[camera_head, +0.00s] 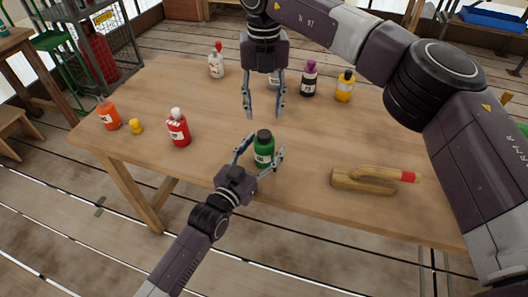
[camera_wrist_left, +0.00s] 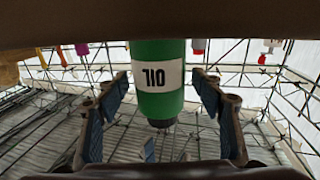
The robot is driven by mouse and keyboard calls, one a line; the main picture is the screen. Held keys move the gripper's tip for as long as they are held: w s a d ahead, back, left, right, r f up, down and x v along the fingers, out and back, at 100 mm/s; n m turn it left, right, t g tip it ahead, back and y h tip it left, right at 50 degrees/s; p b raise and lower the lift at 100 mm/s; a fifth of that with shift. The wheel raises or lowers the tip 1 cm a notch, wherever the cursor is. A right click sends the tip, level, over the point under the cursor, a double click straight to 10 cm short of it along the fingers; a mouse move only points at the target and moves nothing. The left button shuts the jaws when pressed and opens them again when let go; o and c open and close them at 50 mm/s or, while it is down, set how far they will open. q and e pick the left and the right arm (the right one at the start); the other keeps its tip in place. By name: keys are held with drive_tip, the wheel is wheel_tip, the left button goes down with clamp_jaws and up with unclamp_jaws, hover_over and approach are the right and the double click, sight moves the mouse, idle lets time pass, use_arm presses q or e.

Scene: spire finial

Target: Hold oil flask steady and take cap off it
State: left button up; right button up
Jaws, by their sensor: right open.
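The green oil flask (camera_head: 264,153) stands upright near the table's front edge, with its dark cap (camera_head: 264,136) on. In the left wrist view the flask (camera_wrist_left: 160,95) appears upside down, its white label reading OIL. My left gripper (camera_head: 259,158) is open, with one finger on each side of the flask. Gaps show between the fingers and the flask in the left wrist view. My right gripper (camera_head: 263,114) points down, open and empty, its fingertips just above the cap in the head view. I cannot tell the exact height between them.
On the wooden table (camera_head: 310,135) stand a red bottle (camera_head: 178,130), an orange bottle (camera_head: 108,116) and a small yellow piece (camera_head: 136,127) at left. Several bottles stand at the back, including a yellow one (camera_head: 345,88). A wooden tool (camera_head: 362,181) lies right of the flask.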

use_arm(q)
drive_tip(key=c, duration=0.5)
use_arm(e)
drive_tip(key=shift+w, duration=0.1)
use_arm(q)
clamp_jaws()
use_arm(e)
drive_tip(key=shift+m, duration=0.3)
